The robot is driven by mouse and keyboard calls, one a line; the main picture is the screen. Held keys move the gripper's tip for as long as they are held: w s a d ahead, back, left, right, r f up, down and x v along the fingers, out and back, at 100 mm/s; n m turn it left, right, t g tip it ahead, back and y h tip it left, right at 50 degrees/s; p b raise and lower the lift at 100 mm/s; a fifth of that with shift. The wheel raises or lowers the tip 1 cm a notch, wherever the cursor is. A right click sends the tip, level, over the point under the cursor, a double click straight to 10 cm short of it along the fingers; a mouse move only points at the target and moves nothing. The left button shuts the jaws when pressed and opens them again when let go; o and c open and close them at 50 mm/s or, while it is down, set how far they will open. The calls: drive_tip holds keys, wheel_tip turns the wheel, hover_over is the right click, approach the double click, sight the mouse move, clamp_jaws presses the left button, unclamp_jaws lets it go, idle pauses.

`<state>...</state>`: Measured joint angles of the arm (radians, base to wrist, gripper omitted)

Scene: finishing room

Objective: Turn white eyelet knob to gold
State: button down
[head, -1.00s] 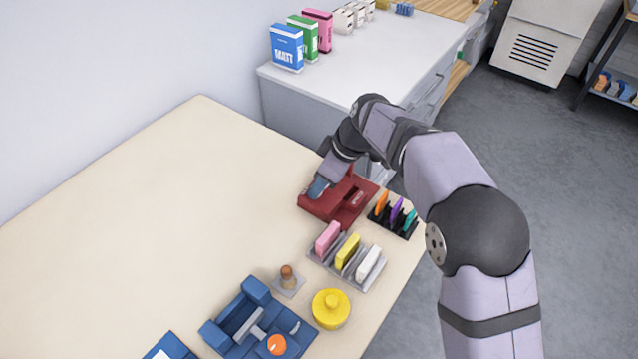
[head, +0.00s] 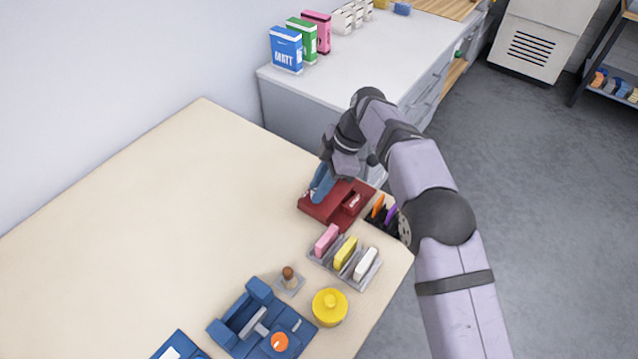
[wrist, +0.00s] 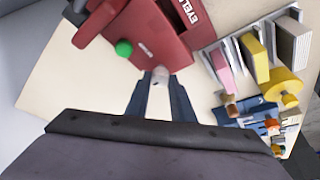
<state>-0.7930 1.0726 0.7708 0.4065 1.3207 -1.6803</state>
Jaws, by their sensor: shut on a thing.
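The red eyelet machine (head: 325,211) stands near the table's right edge, and in the wrist view (wrist: 163,32) its lettering is partly cut off. A small white knob (wrist: 160,80) is on its near face, below a green round knob (wrist: 124,48). My gripper (wrist: 161,74) is shut on the white knob, with one blue-grey finger on each side. In the head view my gripper (head: 319,188) is at the machine's left side and the knob is hidden. I cannot make out a gold mark.
A grey rack (head: 336,265) holds pink, yellow and white slabs close to the machine. A dark rack (head: 379,222) is partly behind my arm. A yellow round pot (head: 329,307) and a blue device (head: 224,328) are nearer. The table's left is clear.

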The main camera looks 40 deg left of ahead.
idle(0.3)
drive_tip(key=c, duration=1.5)
unclamp_jaws()
drive_tip(key=shift+c, duration=0.2)
drive_tip(key=shift+r, duration=0.1)
drive_tip(key=v, duration=0.7)
drive_tip(key=shift+b, duration=0.4)
drive_tip(key=shift+r, duration=0.1)
